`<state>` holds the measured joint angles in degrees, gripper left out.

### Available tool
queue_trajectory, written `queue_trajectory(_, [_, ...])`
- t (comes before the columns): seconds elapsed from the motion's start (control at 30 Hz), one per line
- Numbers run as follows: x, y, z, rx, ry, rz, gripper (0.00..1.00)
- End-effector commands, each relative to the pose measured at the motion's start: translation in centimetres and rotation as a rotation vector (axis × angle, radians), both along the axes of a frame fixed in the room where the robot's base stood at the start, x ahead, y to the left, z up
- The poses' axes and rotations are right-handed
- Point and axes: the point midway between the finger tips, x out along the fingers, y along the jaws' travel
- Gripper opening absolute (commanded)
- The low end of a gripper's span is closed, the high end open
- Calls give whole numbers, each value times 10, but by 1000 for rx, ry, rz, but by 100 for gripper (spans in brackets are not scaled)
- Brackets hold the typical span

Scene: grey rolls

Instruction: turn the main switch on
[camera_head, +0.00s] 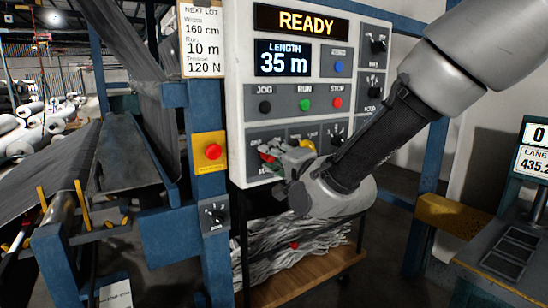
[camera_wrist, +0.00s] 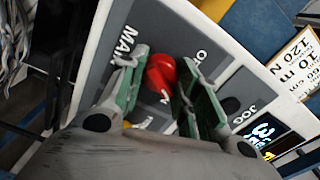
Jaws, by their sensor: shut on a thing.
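The main switch is a red knob (camera_wrist: 162,74) on a grey plate with a partly covered MAIN label, on the front of the white control panel (camera_head: 237,90). In the head view the red of the knob (camera_head: 268,157) shows low on the panel's left side, partly covered by my gripper. My gripper (camera_wrist: 158,68) has its green-padded fingers on either side of the knob and is shut on it. The position letters around the knob are partly hidden, so I cannot tell its setting.
Above the switch are the JOG (camera_head: 264,106), RUN (camera_head: 305,104) and STOP (camera_head: 337,103) buttons. The displays read READY and LENGTH 35 m. A red emergency button (camera_head: 213,152) on a yellow box sits to the left. A wooden cart (camera_head: 300,284) with pale strips stands below.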

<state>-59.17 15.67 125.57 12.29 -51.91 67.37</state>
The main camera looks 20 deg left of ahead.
Motion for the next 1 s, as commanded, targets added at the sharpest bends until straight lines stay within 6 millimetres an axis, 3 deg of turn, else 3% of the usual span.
queue_trajectory(0.4, [0,-1,-1,147,175,-1,9])
queue_trajectory(1.0, [0,-1,-1,178,213,-2,9])
